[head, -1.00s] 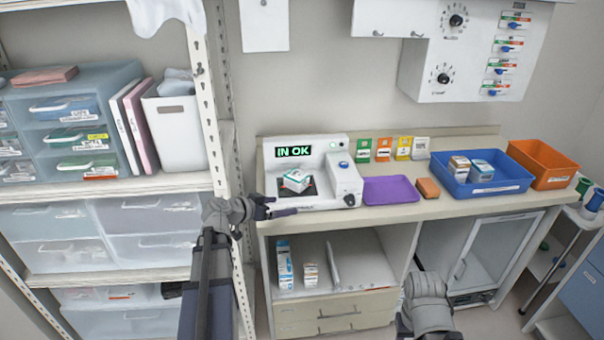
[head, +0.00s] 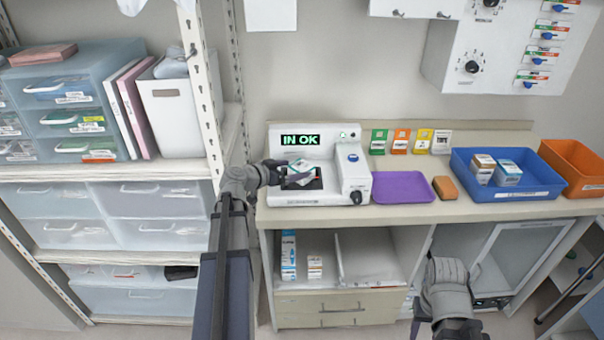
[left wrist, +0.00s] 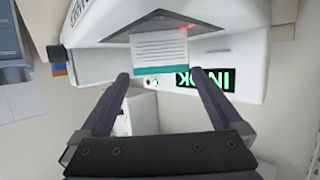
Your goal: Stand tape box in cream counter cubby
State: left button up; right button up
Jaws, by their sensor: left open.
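The tape box (head: 302,170), white with a teal edge, lies on the dark plate of a white device (head: 318,197) whose display reads IN OK. My left gripper (head: 282,170) is at the left side of the box in the head view. In the left wrist view its two fingers (left wrist: 160,77) are spread, with the box (left wrist: 159,52) between and just beyond their tips, apparently not gripped. The cream counter's cubby (head: 385,258) is open below the countertop. My right gripper (head: 448,328) is low at the bottom edge; its jaws are unclear.
A tall blue-white box (head: 288,256), a small box (head: 315,267) and an upright thin panel (head: 340,258) stand in the cubby. A purple tray (head: 402,188), an orange-brown block (head: 445,188) and a blue bin (head: 505,190) stand on the counter. A shelf post (head: 207,110) rises left.

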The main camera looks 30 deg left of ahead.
aim_at(298, 167)
pick_arm(q)
jog(key=b+x, duration=0.1)
jog(key=x, duration=0.3)
jog(key=shift+w+a+f+b, duration=0.1)
jog(key=shift+w+a+b, duration=0.05)
jog(key=shift+b, duration=0.15)
jog(key=shift+w, duration=0.4)
jog(key=shift+c, duration=0.2)
jog(key=c, duration=1.3)
notch_tip(298, 167, up, 10)
jog(key=p, duration=1)
